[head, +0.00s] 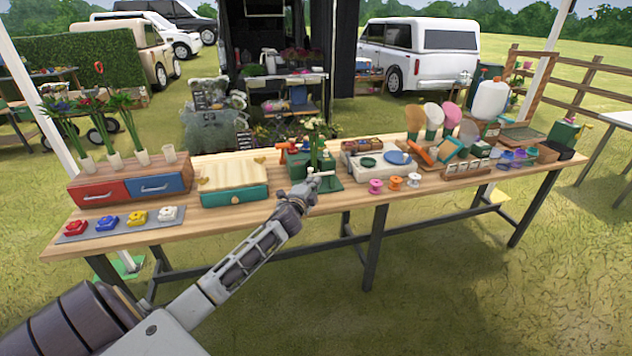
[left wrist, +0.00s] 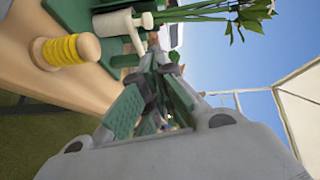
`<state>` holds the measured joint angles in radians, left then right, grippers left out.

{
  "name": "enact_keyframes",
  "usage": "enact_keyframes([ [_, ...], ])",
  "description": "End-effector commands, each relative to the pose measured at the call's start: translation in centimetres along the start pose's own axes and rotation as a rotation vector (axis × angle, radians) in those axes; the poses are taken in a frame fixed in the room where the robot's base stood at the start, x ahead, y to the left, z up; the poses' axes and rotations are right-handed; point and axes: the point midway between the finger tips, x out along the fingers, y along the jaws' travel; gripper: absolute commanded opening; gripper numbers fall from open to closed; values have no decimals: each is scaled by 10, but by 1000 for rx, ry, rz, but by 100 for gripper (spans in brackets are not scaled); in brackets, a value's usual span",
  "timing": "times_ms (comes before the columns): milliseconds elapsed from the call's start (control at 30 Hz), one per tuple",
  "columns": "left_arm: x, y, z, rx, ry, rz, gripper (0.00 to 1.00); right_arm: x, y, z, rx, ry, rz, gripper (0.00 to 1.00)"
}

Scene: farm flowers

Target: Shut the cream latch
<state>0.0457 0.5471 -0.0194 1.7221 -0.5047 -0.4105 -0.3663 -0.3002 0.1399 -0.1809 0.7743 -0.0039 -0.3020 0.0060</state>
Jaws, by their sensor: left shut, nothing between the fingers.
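A cream bar with a knob end (head: 322,173), which looks like the latch, sits at the front of a green stand (head: 331,183) that holds flowers upright on the table. In the left wrist view the cream latch (left wrist: 128,21) is near the top, beside the green stand (left wrist: 85,12) and the flower stems. My left gripper (head: 309,186) is shut and empty, close to the cream latch. The left wrist view shows its dark fingers (left wrist: 160,68) just short of the latch. I cannot tell whether they touch. My right gripper is out of view.
Thread spools (head: 396,183) stand right of the green stand; a yellow-wound one (left wrist: 64,50) shows in the wrist view. A wooden-topped green box (head: 235,197) and a grey mat (head: 117,236) with coloured pieces lie left. The table's front edge is clear between them.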

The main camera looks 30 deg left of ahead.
Motion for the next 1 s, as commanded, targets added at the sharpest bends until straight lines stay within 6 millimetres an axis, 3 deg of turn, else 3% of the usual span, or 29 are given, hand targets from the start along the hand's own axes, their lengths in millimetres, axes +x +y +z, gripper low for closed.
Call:
enact_keyframes([
  [500, -36, -1, 9, 0, 0, 1, 0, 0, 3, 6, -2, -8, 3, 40],
  [1000, -43, -2, 11, 0, 0, 0, 0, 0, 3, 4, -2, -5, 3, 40],
])
